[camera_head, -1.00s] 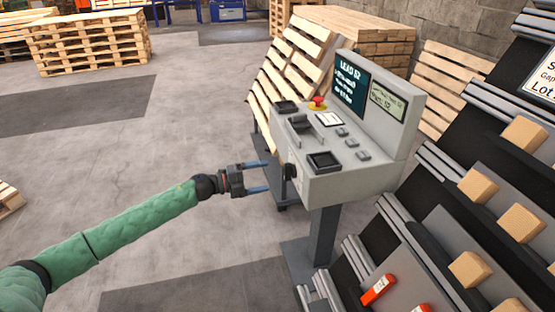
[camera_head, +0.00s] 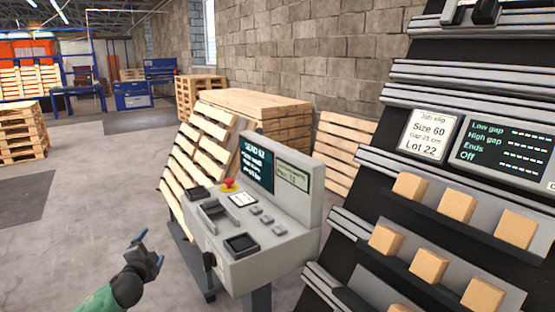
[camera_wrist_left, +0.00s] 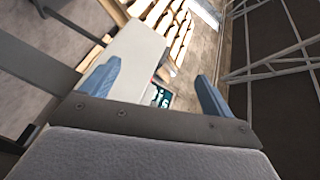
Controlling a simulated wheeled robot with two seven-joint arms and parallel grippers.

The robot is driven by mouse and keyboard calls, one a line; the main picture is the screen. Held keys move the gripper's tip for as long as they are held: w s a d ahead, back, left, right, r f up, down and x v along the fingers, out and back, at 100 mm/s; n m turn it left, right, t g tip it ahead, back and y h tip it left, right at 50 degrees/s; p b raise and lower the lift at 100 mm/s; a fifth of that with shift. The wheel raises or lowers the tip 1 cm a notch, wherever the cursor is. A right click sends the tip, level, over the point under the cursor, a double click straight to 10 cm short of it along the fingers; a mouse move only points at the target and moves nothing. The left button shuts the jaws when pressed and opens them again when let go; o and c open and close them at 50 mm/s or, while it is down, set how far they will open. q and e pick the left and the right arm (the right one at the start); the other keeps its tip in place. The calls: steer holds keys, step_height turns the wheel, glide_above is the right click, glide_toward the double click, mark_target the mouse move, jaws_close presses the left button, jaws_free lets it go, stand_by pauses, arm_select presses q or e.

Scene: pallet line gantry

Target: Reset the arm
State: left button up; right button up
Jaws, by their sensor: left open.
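My left gripper (camera_head: 145,246) is in the lower left of the head view, with its green-sleeved arm coming in from below. Its two blue fingers are apart and nothing is between them. In the left wrist view the open fingers (camera_wrist_left: 158,90) point toward the grey console (camera_wrist_left: 138,50), with a gap in front of it. The console (camera_head: 285,252) stands to the right of the gripper in the head view. It bears a red button (camera_head: 229,185), a lit screen (camera_head: 257,163) and several black controls. My right gripper is in neither view.
A dark sloped rack (camera_head: 385,155) with several wooden blocks (camera_head: 457,206) and a job slip (camera_head: 428,135) fills the right side. Pallets (camera_head: 200,150) lean behind the console. Another pallet stack (camera_head: 22,132) is at the far left. The floor at left is clear.

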arm_select(q)
steer(key=s+d+f+n+g+h+p, duration=0.1)
steer(key=s+d+f+n+g+p, duration=0.2)
steer(key=s, duration=1.4)
steer(key=s+d+f+n+g+h+p, duration=0.1)
steer(key=s+d+f+n+g+p, duration=0.2)
steer(key=s+d+f+g, duration=0.4)
steer(key=s+d+f+n+g+h+p, duration=0.1)
steer(key=s+d+f+n+g+p, duration=0.2)
steer(key=s+d, duration=1.2)
steer(key=s+f+n+g, duration=0.1)
steer(key=s+f, duration=0.2)
steer(key=s, duration=0.8)
steer(key=shift+s+d+f+n+g, duration=0.25)
steer(key=shift+s+d+n+g, duration=0.05)
steer(key=shift+s+d+g, duration=0.1)
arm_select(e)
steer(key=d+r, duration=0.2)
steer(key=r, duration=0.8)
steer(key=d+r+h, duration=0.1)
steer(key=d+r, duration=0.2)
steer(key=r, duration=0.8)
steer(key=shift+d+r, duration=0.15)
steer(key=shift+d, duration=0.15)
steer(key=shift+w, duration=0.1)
